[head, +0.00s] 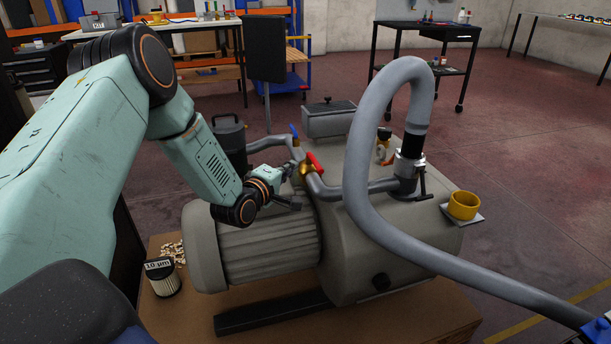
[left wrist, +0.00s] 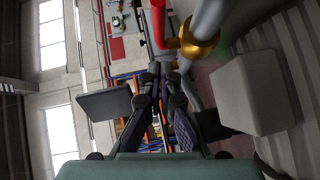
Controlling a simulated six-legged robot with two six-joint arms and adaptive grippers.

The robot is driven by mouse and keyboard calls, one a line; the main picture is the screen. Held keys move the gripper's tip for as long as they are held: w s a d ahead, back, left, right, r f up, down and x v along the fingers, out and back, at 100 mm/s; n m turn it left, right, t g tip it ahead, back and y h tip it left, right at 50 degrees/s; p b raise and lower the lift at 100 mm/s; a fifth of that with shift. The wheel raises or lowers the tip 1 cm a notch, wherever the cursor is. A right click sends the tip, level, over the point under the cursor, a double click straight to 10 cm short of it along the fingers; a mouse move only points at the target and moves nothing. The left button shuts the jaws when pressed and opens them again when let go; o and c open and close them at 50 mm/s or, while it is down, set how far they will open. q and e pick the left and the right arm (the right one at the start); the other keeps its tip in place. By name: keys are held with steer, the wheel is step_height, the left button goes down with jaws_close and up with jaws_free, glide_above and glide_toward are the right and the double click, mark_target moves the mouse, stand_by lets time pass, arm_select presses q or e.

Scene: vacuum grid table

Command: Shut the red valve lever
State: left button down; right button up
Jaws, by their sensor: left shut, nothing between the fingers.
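The red valve lever (head: 315,162) sits on a brass valve on the pipe above the grey pump. In the left wrist view the red lever (left wrist: 158,22) runs down from the top edge, just beyond my fingertips, beside the round brass valve body (left wrist: 200,45). My left gripper (head: 291,172) is beside the brass valve, just left of the lever. In the left wrist view its fingers (left wrist: 161,68) are together and hold nothing. I cannot tell whether the tips touch the lever. My right gripper is not in view.
A blue lever (head: 294,132) stands on the pipe just behind the red one. A thick grey hose (head: 360,150) arches up to the right. A yellow cup (head: 463,205) sits at the pump's right side. A filter labelled 10 µm (head: 163,279) stands on the wooden base at left.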

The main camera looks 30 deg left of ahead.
mark_target(313, 162)
arm_select(q)
steer(key=w+d, duration=0.1)
steer(key=w+d+b, duration=0.1)
steer(key=w, duration=0.1)
steer(key=shift+w+d+f, duration=0.1)
steer(key=shift+d+f, duration=0.25)
